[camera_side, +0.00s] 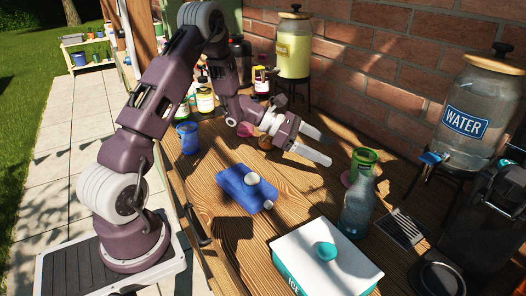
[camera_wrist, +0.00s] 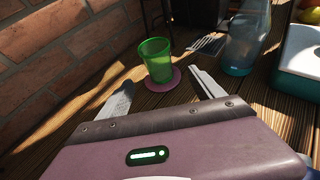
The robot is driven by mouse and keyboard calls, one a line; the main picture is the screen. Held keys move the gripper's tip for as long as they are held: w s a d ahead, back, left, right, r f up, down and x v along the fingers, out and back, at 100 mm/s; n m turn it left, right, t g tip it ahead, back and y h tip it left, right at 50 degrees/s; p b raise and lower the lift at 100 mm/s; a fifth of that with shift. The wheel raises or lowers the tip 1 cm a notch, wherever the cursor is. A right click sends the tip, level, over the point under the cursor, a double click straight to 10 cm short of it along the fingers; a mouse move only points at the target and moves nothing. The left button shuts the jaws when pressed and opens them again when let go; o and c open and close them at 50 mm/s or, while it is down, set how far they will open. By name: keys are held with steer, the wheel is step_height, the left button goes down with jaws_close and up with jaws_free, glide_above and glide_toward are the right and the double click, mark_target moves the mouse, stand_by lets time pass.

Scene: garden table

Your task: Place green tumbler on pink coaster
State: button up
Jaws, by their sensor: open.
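The green tumbler (camera_wrist: 155,61) stands upright on the pink coaster (camera_wrist: 174,83) in the wrist view, with coaster showing around its near and right side. In the side view the tumbler (camera_side: 364,160) stands behind the glass bottle, and an edge of the coaster (camera_side: 347,179) shows at its base. My gripper (camera_side: 322,147) is open and empty, apart from the tumbler and to its left in the side view. In the wrist view my two fingers (camera_wrist: 160,95) are spread wide, with the tumbler beyond them.
A glass bottle (camera_side: 357,206) stands close beside the tumbler. A white and teal ice box (camera_side: 324,262) is at the front. A blue box (camera_side: 244,188) lies left of it. A water dispenser (camera_side: 468,115) stands at right. A brick wall (camera_side: 362,60) runs along the back.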

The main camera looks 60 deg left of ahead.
steer(key=s+d+r+m+g, duration=0.6)
steer(key=s+d+r+m, duration=0.5)
steer(key=d+r, duration=0.15)
steer(key=s+d+r+m+g+y, duration=0.1)
steer(key=s+d+m+y, duration=0.1)
steer(key=s+m, duration=0.3)
steer(key=s+d+r+m+y, duration=0.1)
steer(key=s+m+y, duration=0.15)
steer(key=s, duration=0.55)
steer(key=s+a+m+t+y, duration=0.3)
steer(key=s+a+m+y, duration=0.2)
steer(key=s+a+m, duration=0.2)
steer(key=s+m, duration=0.1)
steer(key=s, duration=0.1)
steer(key=shift+s+a+f, duration=0.15)
steer(key=shift+s, duration=0.15)
